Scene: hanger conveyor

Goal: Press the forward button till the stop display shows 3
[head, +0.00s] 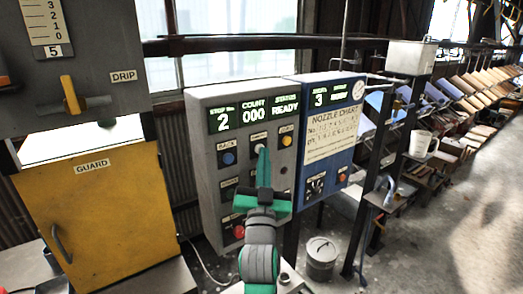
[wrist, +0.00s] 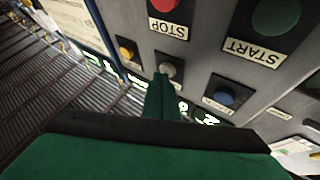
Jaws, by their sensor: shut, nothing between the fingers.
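The grey control panel (head: 205,185) has a stop display (head: 222,119) that reads 2. Below it is a row of buttons: blue BACK (head: 228,158), a pale grey one in the middle, and a yellow one (head: 286,140). My gripper (head: 264,153) is shut and empty, its green fingertips in front of the middle button and partly hiding it. In the wrist view the grey button (wrist: 170,67) shows just beyond my fingertips (wrist: 163,78), between the yellow (wrist: 126,49) and blue (wrist: 222,96) buttons. I cannot tell whether they touch. The grey button's label is not readable.
The other displays read COUNT 000 and STATUS READY. A red STOP button (wrist: 170,4) and green START button (wrist: 275,14) are lower on the panel. A blue nozzle-chart panel (head: 347,128) adjoins at right, its display reading 3. A yellow guard (head: 105,215) stands left.

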